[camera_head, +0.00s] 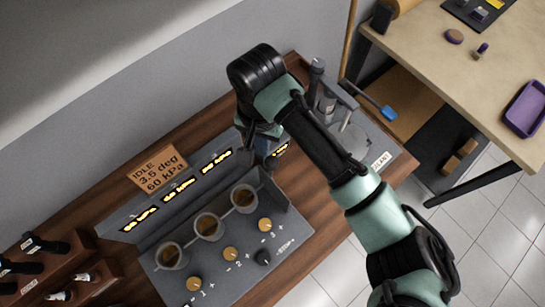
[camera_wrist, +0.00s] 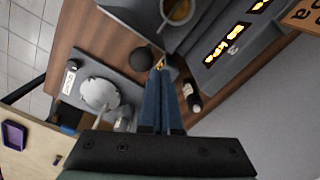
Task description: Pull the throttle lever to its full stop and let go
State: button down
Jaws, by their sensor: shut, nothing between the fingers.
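A round black knob (camera_wrist: 140,61) shows in the wrist view just left of my fingertips; it looks like the throttle lever's knob, but its stem and pivot are hidden. My gripper (camera_wrist: 160,70) points down between the grey console and the plate with the disc, its blue fingers shut with nothing between them. I cannot tell whether the fingers touch the knob. In the head view my gripper (camera_head: 265,155) is beside the console's right end, and my arm hides the lever area. A sign (camera_head: 158,170) reads idle, 3.5 deg and 60 kPa.
The grey console (camera_head: 225,265) holds several cups, yellow knobs and lit displays. A dark cylinder (camera_wrist: 190,98) stands right of my fingers in the wrist view. A wooden table (camera_head: 450,70) stands at upper right.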

aim_at(270, 158)
notch_tip(270, 158, down, 3)
jog(key=shift+f+b, duration=0.15)
jog(key=shift+b, duration=0.65)
jog(key=shift+s, duration=0.1)
jog(key=shift+s+d, duration=0.65)
jog(key=shift+s, duration=0.15)
jog(key=shift+s+d, duration=0.75)
jog(key=shift+s, duration=0.2)
